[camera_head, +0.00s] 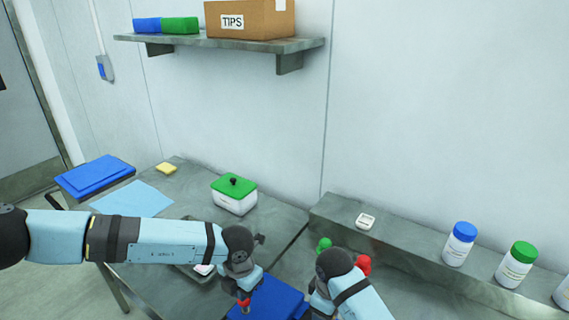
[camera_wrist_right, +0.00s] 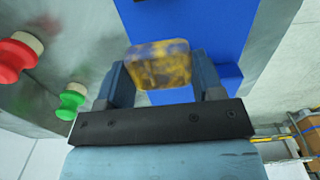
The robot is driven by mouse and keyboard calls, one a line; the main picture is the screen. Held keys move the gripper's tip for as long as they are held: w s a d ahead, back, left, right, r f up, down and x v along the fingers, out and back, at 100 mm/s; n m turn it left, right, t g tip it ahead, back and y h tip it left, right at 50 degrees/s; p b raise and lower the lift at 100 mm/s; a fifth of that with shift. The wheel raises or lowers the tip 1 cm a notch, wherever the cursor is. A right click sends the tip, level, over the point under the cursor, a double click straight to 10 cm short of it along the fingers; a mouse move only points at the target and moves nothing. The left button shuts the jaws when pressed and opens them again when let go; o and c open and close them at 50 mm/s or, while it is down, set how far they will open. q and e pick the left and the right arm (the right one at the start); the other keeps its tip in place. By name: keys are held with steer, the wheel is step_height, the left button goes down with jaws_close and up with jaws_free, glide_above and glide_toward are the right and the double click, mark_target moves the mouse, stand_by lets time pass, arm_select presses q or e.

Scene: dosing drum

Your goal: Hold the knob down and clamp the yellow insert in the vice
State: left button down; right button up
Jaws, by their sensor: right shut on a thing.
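The yellow insert (camera_wrist_right: 160,65), a mottled, slightly blurred block, sits between the two fingers of my right gripper (camera_wrist_right: 164,82) in the wrist view. The gripper is shut on it. Behind it is a blue body (camera_wrist_right: 203,28), which looks like the vice; I cannot tell whether the insert touches it. The blue body also shows at the bottom of the head view (camera_head: 270,304). My left gripper (camera_head: 244,292) points down at its left side, with a small red part (camera_head: 243,302) at the fingertips. I cannot tell whether its fingers are open. My right fingers are hidden in the head view.
A green knob (camera_head: 324,244) and a red knob (camera_head: 363,265) stand close by my right wrist. A white box with a green lid (camera_head: 234,195) stands behind my left arm. Bottles (camera_head: 460,243) and a small white dish (camera_head: 366,221) stand on the right ledge.

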arm_select(q)
step_height(320, 180, down, 2)
steer(key=shift+s+f, duration=0.1)
arm_select(e)
steer(key=shift+f, duration=2.4)
steer(key=shift+f, duration=0.2)
steer(key=shift+f, duration=0.75)
steer(key=o, duration=1.2)
steer(key=shift+c, duration=0.2)
steer(key=shift+r, duration=4.5)
